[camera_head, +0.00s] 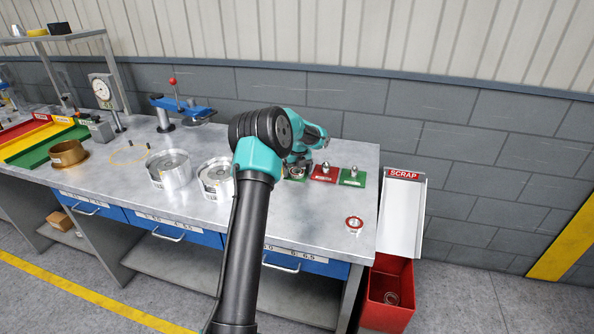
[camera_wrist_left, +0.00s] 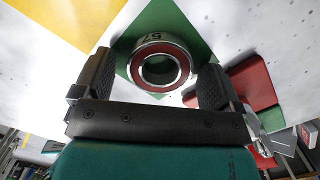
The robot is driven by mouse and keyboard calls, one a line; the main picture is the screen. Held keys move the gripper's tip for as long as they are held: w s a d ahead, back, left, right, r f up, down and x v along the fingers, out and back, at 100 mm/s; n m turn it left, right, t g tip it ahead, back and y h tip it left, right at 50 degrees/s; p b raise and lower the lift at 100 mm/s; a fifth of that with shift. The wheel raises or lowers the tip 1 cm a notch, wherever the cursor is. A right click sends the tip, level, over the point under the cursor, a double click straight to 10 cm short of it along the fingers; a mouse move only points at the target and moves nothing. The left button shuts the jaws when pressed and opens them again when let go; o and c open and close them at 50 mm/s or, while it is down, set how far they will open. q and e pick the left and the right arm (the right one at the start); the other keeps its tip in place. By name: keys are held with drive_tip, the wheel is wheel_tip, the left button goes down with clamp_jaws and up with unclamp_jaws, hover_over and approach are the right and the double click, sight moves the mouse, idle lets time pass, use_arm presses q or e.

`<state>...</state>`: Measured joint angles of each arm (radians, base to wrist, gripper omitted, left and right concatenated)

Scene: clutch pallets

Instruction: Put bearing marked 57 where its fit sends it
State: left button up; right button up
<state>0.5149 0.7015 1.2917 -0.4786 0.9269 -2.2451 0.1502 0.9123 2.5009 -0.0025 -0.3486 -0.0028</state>
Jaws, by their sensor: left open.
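The bearing marked 57 (camera_wrist_left: 181,65), a metal ring with a red-brown face, sits on a green plate (camera_wrist_left: 182,17) in the left wrist view. In the head view the same bearing (camera_head: 297,173) is partly hidden under my left gripper (camera_head: 299,163). In the wrist view my open left gripper (camera_wrist_left: 156,78) has one finger on each side of the bearing, with no clear grip on it. Another red-faced bearing (camera_head: 354,223) lies near the table's right front corner. My right gripper is not in view.
A red plate (camera_head: 323,178) and a green plate (camera_head: 352,183) bear small metal posts. Two large metal housings (camera_head: 170,175) (camera_head: 215,190) stand left of my arm. A SCRAP chute (camera_head: 402,215) leads down to a red bin (camera_head: 377,312) at the right. The table's right front is mostly clear.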

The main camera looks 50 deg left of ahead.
use_arm(q)
wheel_tip(320, 180, up, 12)
drive_tip(key=d, duration=0.1)
drive_tip(key=shift+s+d, duration=0.2)
drive_tip(key=shift+s, duration=0.05)
idle(0.4)
drive_tip(key=shift+r, duration=0.1)
idle(0.5)
